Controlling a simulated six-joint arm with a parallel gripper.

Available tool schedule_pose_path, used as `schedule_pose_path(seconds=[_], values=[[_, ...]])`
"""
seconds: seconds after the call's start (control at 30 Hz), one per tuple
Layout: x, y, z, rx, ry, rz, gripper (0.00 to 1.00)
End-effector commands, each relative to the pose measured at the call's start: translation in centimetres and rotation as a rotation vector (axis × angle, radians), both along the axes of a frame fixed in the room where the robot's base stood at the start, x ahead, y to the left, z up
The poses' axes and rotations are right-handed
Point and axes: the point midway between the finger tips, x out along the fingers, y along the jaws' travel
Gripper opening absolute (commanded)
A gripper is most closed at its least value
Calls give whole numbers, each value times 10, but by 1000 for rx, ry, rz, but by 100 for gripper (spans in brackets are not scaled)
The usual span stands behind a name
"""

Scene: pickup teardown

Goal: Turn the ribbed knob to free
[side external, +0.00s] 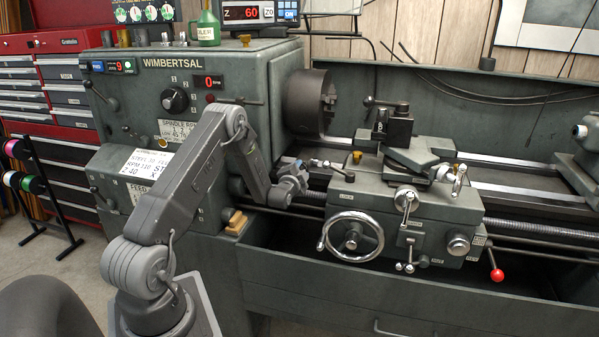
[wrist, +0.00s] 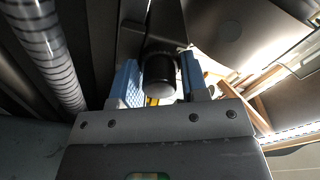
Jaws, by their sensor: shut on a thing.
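In the side external view my gripper (side external: 312,164) is at the left end of the lathe carriage (side external: 400,205), below the chuck. The knob cannot be made out clearly there, because my wrist and fingers cover that spot.
The chuck (side external: 309,103) hangs just above my gripper. A tool post (side external: 394,127) stands on the carriage to the right. A chrome handwheel (side external: 351,237) is below right. The headstock (side external: 225,95) is close on the left. A ribbed rod (wrist: 45,50) runs along the wrist view's left side.

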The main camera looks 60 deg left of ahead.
Motion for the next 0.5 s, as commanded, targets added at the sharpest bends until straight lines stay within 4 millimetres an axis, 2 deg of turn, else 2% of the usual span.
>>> schedule_pose_path(seconds=[0.5], values=[[0, -1, -1, -265, -262, -2, 17]])
